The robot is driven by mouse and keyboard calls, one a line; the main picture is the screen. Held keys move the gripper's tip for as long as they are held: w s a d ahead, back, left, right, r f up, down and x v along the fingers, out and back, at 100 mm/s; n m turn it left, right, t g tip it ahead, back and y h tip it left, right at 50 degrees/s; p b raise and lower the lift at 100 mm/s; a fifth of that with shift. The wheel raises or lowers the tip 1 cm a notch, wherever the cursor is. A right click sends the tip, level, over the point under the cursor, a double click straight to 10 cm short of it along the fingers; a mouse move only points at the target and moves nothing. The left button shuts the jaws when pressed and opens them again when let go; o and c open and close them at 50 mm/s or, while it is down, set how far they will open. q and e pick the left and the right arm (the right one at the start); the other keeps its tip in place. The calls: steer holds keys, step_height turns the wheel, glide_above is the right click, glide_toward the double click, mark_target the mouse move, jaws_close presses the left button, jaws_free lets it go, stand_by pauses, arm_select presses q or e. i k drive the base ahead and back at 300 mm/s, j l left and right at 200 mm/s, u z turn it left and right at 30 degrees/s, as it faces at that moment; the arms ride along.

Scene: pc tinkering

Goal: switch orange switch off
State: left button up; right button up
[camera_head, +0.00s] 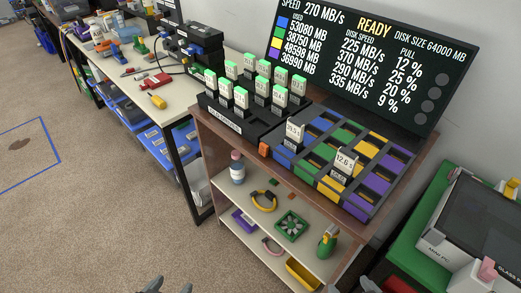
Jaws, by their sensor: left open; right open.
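A small orange block, which looks like the orange switch (263,149), sits at the front edge of the wooden shelf unit's top, between the black card rack (225,120) and the coloured slot panel (347,155). Whether it is on or off cannot be told. My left gripper (169,288) shows only its fingertips at the bottom edge. It is open and empty, below and left of the switch, well apart from it. My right gripper (384,287) also shows only its fingertips at the bottom, right of the shelf unit's lower part. It is open and apart from the switch.
A black screen (370,60) reading READY stands behind the panel. Two white cards stand in the panel's slots. The shelf unit's lower shelves hold a bottle (237,168), a green fan (291,226) and other parts. A workbench (150,75) is at left; carpet lies clear in front.

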mark_target(263, 151)
steer(key=i+j+z, duration=0.35)
steer(key=j, duration=0.7)
steer(key=j+z, duration=0.35)
steer(key=j, duration=0.75)
steer(key=j+z, duration=0.35)
steer(key=j, duration=0.75)
steer(key=k, duration=0.05)
